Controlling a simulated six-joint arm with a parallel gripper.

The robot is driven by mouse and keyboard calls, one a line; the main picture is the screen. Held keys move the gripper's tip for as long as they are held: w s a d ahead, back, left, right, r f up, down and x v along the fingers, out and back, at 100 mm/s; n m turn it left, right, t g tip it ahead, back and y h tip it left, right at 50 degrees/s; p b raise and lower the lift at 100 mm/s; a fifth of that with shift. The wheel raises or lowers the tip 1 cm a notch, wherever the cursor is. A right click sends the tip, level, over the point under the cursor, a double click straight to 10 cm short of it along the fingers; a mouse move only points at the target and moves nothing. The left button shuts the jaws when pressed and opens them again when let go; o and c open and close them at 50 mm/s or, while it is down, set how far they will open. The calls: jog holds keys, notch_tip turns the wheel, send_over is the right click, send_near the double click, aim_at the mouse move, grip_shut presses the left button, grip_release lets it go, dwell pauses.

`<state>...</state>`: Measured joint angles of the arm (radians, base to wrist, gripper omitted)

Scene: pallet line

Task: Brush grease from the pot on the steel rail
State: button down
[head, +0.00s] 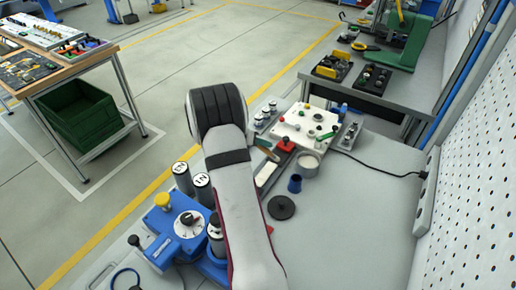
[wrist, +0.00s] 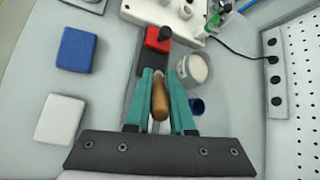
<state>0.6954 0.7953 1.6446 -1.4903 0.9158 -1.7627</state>
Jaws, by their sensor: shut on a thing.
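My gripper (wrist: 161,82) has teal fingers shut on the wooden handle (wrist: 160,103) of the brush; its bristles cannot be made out. In the head view my gripper (head: 264,150) shows only partly beside my arm. The grease pot (wrist: 196,69) is a grey open tub with pale grease, just right of the fingertips, apart from them; it also shows in the head view (head: 307,165). The steel rail (head: 266,174) lies on the bench left of the pot, partly hidden by my arm. A red block (wrist: 157,41) with a black knob sits at its far end.
A small blue cup (head: 295,184) and a black disc (head: 281,208) lie near the pot. A white fixture plate (head: 305,124) stands behind. Blue (wrist: 76,49) and white (wrist: 60,119) blocks lie left. The bench is clear at right, towards the pegboard (head: 470,170).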

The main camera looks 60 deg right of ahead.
jog(key=shift+r, duration=3.8)
jog(key=w+a+r+n+t, duration=0.2)
jog(key=w+a+r, duration=0.15)
jog(key=a, duration=0.35)
jog(key=w+a+r+n+t, duration=0.2)
jog(key=w+a+n, duration=0.15)
jog(key=a, duration=0.35)
jog(key=w+a+r+n+t, duration=0.2)
jog(key=w+a+r, duration=0.1)
jog(key=w+a, duration=0.3)
jog(key=s+a+r+n+t+y, duration=0.2)
jog(key=a+n, duration=0.2)
jog(key=a, duration=0.8)
jog(key=s+a+r+n+t+y, duration=0.2)
jog(key=a+r+n+t, duration=0.1)
jog(key=a, duration=0.9)
jog(key=shift+r+n+y, duration=0.15)
jog(key=shift+n+y, duration=0.15)
jog(key=shift+n, duration=0.35)
